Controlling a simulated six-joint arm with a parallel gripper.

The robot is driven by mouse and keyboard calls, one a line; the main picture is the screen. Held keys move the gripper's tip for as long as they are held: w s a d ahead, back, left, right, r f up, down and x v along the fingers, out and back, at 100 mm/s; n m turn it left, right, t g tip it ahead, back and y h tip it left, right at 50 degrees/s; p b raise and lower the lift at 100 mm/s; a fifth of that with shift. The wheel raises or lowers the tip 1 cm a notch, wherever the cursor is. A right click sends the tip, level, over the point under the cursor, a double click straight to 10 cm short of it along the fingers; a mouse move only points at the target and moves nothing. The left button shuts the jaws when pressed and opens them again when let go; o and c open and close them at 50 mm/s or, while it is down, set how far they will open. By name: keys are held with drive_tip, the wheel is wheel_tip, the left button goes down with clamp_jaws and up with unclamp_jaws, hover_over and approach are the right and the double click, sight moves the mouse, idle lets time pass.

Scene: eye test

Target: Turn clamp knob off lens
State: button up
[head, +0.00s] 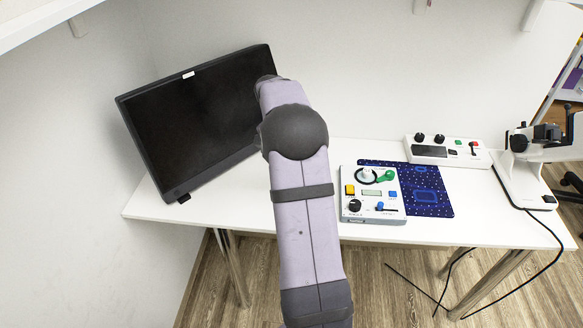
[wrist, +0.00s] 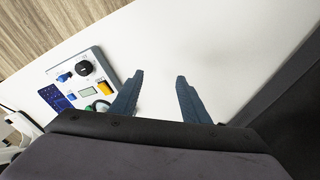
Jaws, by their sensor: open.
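A light grey control box (head: 372,214) lies on the table right of my arm. Near its back edge it has a dark round part in a pale ring (head: 367,175), possibly the lens, with a green knob (head: 385,176) beside it. In the wrist view the green knob (wrist: 90,108) shows at lower left, partly hidden by my gripper body. My gripper (wrist: 160,76) is open and empty, its two dark fingers apart over bare white table, to the right of the box in that view. In the head view my arm hides the gripper.
The box also carries a black knob (head: 354,205), a yellow button (head: 350,190) and blue controls. A dark blue patterned mat (head: 432,206) lies beside it. A monitor (head: 190,120) stands at left, a second panel (head: 430,151) behind, a microscope-like stand (head: 525,185) at right.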

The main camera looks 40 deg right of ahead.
idle(0.3)
drive_tip(key=m+g+h+p, duration=0.2)
drive_tip(key=m+p, duration=0.4)
drive_tip(key=m, duration=0.5)
approach(390, 173)
drive_tip(key=shift+y, duration=0.3)
drive_tip(key=shift+d+p+x, duration=0.15)
drive_tip(key=shift+p+x, duration=0.3)
drive_tip(key=shift+x, duration=1.65)
drive_tip(key=shift+d+p+x, duration=0.15)
drive_tip(key=shift+p+x, duration=0.25)
drive_tip(key=shift+x, duration=1.75)
drive_tip(key=shift+r, duration=0.1)
drive_tip(key=c, duration=1)
